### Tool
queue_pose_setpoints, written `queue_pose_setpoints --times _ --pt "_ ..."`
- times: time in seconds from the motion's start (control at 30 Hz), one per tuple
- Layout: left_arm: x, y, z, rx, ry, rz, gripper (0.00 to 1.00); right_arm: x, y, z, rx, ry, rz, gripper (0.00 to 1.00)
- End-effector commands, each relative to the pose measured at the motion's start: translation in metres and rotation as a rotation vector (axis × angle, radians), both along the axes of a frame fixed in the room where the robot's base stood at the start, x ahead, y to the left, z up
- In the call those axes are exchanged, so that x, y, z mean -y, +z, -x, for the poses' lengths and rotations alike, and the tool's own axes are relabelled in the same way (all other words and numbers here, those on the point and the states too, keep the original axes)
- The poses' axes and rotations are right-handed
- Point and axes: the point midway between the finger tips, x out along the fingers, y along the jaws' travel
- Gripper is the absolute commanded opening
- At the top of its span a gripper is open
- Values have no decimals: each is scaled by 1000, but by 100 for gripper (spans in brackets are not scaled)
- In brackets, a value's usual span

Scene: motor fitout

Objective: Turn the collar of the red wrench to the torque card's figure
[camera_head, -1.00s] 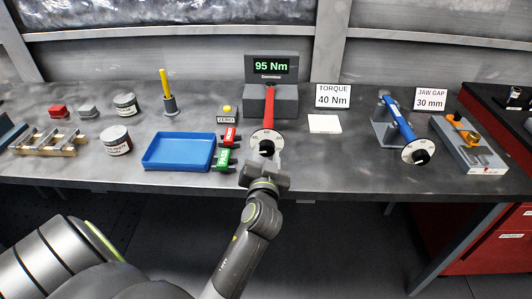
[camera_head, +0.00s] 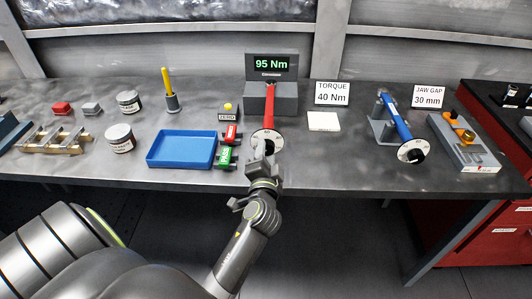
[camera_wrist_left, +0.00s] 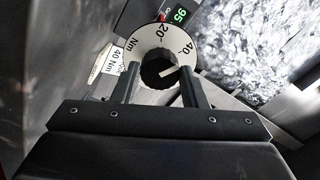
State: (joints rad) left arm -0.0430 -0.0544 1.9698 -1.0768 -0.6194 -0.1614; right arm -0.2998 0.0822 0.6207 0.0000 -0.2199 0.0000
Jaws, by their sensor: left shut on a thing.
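The red wrench (camera_head: 270,101) lies in the grey tester (camera_head: 284,98), whose display (camera_head: 271,64) reads 95 Nm. Its white dial (camera_head: 277,137) faces the front edge of the table. My left gripper (camera_head: 263,153) is at the dial, shut on the black collar. In the left wrist view the fingers (camera_wrist_left: 160,88) stand on either side of the black collar (camera_wrist_left: 158,68), and a white mark on it points toward the right, below the 40. The dial (camera_wrist_left: 150,42) shows 20, 40 and Nm. The torque card (camera_head: 332,94) reads 40 Nm. My right gripper is not in view.
A blue tray (camera_head: 182,149) and red and green clips (camera_head: 228,143) sit left of the wrench. A white pad (camera_head: 323,121) lies to the right. Farther right are a blue wrench (camera_head: 399,121) and a jaw gap card (camera_head: 429,97).

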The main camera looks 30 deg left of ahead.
Motion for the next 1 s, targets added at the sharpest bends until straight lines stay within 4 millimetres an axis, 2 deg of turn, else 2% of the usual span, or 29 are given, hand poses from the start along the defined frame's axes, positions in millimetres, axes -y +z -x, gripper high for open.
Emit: queue_pose_setpoints --times 0.57,0.6,0.73,1.0 --pt "0 2 -1 -10 -2 -27 16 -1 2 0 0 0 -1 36" --pt "0 2 -1 -10 -2 -27 44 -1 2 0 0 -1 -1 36" --pt "0 2 0 -11 -1 -25 61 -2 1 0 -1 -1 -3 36" --pt "0 1 0 -13 0 -24 61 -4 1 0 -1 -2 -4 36"
